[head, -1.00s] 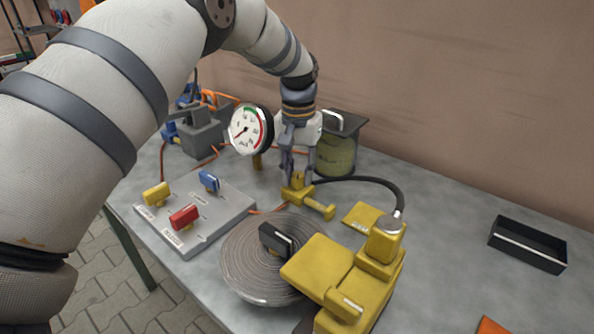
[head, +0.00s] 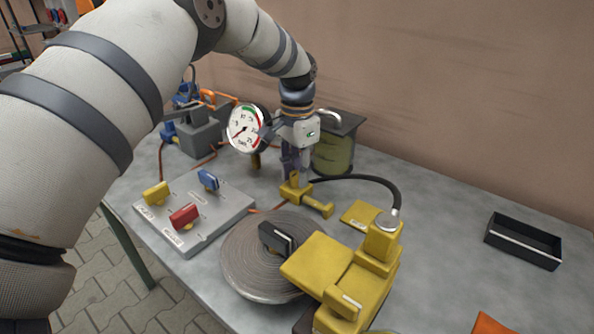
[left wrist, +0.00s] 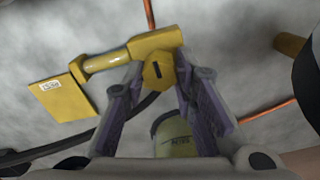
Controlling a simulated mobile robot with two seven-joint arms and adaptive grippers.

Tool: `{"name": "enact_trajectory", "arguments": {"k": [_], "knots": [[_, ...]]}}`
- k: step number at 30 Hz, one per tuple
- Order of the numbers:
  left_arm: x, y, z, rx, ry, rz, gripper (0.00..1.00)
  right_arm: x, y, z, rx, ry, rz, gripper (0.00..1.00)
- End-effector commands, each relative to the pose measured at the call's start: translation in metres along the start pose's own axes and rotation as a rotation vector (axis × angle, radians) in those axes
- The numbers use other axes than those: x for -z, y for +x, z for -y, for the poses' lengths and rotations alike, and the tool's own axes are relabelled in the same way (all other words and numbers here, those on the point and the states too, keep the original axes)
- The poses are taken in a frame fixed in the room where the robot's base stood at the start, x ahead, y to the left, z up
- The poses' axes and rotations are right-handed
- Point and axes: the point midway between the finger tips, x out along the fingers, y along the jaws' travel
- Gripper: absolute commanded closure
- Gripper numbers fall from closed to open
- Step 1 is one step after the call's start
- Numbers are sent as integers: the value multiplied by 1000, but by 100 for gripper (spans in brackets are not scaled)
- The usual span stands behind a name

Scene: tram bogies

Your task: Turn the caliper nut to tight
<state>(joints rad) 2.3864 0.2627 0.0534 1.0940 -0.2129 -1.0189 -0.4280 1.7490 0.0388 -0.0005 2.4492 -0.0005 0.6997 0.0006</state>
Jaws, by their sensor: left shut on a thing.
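The caliper nut (left wrist: 158,71) is a yellow hexagonal head with a dark slot; it also shows in the head view (head: 295,180). It stands on the small yellow caliper (head: 297,192), whose rod (head: 320,205) sticks out to the right. My left gripper (head: 293,173) points down over the caliper and is shut on the nut. In the left wrist view its two purple-grey fingers (left wrist: 157,75) flank the nut. The labelled yellow plate (left wrist: 68,90) lies past the rod end. My right gripper is not in view.
A pressure gauge (head: 246,129) stands just left of my gripper, and a lidded yellow canister (head: 333,154) close behind. A black hose (head: 385,184) curves to the yellow block. A lever panel (head: 195,212), brake disc (head: 240,260) and black tray (head: 523,241) share the table.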

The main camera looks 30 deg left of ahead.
Motion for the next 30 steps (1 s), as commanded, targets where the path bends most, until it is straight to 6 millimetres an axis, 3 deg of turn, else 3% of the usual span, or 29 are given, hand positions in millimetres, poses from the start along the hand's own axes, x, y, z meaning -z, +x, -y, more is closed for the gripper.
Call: {"name": "enact_trajectory", "arguments": {"k": [14,15,18,26,30], "knots": [[0,1,0,-1,15,1,100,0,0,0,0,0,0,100],[0,1,0,-1,15,1,72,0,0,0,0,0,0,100],[0,1,0,-1,14,1,54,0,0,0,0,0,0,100],[0,0,0,0,13,0,54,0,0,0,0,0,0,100],[1,-18,0,1,13,-3,54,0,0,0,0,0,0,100]]}}
